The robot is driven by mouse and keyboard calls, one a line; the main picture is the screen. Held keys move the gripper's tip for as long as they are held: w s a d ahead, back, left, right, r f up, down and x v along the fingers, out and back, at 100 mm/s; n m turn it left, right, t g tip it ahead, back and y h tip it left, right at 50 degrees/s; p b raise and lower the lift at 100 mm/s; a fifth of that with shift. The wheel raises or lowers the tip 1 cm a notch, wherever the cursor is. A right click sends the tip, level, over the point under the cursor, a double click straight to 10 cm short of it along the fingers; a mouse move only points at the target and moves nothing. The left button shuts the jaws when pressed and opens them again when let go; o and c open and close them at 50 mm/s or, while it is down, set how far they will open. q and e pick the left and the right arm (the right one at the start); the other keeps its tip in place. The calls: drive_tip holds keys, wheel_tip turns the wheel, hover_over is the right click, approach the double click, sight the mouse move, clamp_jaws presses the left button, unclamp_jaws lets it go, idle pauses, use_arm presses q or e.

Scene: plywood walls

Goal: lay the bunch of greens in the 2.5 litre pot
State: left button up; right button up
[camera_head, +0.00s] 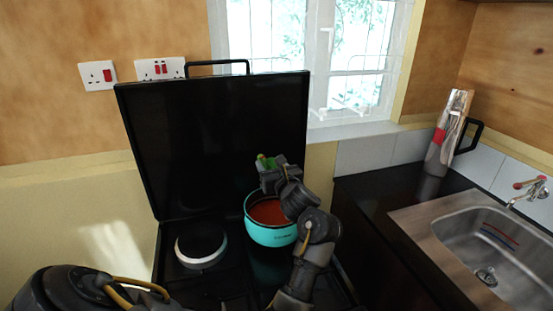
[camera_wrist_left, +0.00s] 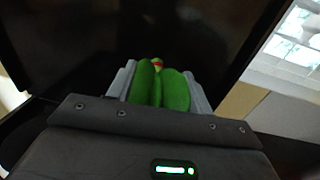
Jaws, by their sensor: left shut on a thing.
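The turquoise pot (camera_head: 268,236) with an orange-red inside sits on the right side of the black stove. My left gripper (camera_head: 266,167) is shut on the bunch of greens (camera_head: 262,160), above the pot's far rim in the head view. In the left wrist view the greens (camera_wrist_left: 174,90) show as bright green lobes between the two grey fingers, with a small red and pale tip beyond. My wrist and forearm hide the pot's right side. The right gripper is not in view.
The black stove lid (camera_head: 215,130) stands upright close behind the pot.

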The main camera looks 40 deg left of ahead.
use_arm(q)
drive_tip(key=shift+d+f, duration=0.2)
drive_tip(key=shift+f, duration=0.5)
drive_tip(key=f+b, duration=0.1)
drive_tip(key=f, duration=0.2)
drive_tip(key=shift+w, duration=0.2)
drive_tip(key=shift+f, duration=0.4)
drive_tip(key=shift+s+f, duration=0.1)
drive_tip(key=shift+f, duration=0.25)
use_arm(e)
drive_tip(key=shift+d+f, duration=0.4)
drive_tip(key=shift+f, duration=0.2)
use_arm(q)
drive_tip(key=o, duration=1.1)
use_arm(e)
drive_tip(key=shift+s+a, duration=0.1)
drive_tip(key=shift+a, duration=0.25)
